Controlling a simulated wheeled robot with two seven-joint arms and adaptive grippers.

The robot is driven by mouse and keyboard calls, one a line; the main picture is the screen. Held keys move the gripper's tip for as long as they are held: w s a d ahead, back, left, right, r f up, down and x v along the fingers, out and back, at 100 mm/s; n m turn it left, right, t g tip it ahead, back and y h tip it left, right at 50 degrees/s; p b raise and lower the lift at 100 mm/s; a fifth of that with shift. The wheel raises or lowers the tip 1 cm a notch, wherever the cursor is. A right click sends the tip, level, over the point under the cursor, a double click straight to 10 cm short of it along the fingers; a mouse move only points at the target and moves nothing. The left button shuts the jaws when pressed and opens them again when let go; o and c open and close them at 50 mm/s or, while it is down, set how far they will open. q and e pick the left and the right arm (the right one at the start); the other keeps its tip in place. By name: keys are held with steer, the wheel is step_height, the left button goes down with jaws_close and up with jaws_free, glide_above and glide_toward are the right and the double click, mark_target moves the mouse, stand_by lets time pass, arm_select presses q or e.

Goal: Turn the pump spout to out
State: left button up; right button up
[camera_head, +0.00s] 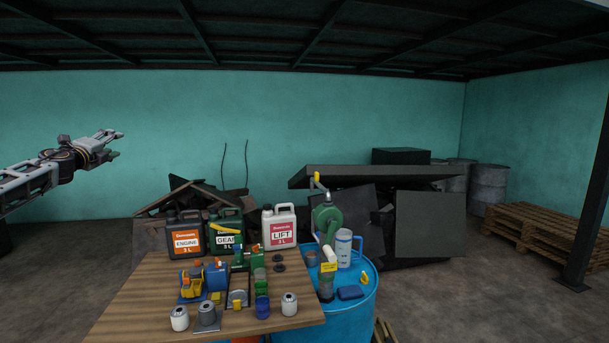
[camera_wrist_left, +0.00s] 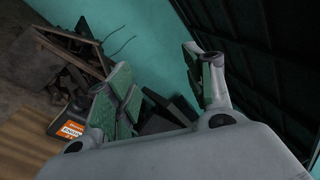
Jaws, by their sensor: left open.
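A green hand pump (camera_head: 327,218) with a yellow-tipped crank stands on the blue drum (camera_head: 362,312) right of the wooden table. A pale piece with a yellow end, perhaps its spout (camera_head: 330,255), shows low on its front; its exact direction is too small to tell. My left gripper (camera_head: 119,144) is open and empty, high in the air at the far left, well apart from the pump. Its two green-padded fingers stand spread in the left wrist view (camera_wrist_left: 163,88), with nothing between them. My right gripper is not in view.
The wooden table (camera_head: 130,300) holds the engine (camera_head: 186,240), gear (camera_head: 226,238) and lift (camera_head: 281,234) jugs and several small parts. Dark scrap panels (camera_head: 430,225) lie behind.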

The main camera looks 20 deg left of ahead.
arm_select(q)
steer(key=w+d+r+m+h, duration=0.2)
steer(key=d+r+m+h, duration=0.25)
steer(key=d, duration=0.55)
steer(key=w+d+r+m+h, duration=0.35)
steer(key=d+r, duration=0.25)
steer(key=d, duration=0.5)
steer(key=w+d+r+m+h, duration=0.25)
steer(key=d+r+m, duration=0.25)
steer(key=d, duration=0.5)
steer(key=s+d+f+m+g+h, duration=0.15)
steer(key=d+m, duration=0.25)
steer(key=d, duration=0.4)
steer(key=s+d+f+m+g+h, duration=0.1)
steer(key=d+f+m+g+h, duration=0.15)
steer(key=d, duration=0.65)
steer(key=s+d+f+m+g, duration=0.6)
steer(key=s+f+g, duration=0.1)
steer(key=f, duration=0.3)
steer(key=s+a+f+m+g+y, duration=0.2)
steer(key=s+f+m+g, duration=0.2)
steer(key=s, duration=0.3)
steer(key=shift+s+a+f+g, duration=0.3)
steer(key=shift+f+g, duration=0.1)
steer(key=shift+f, duration=0.4)
steer(key=shift+m, duration=0.25)
steer(key=shift+d, duration=0.1)
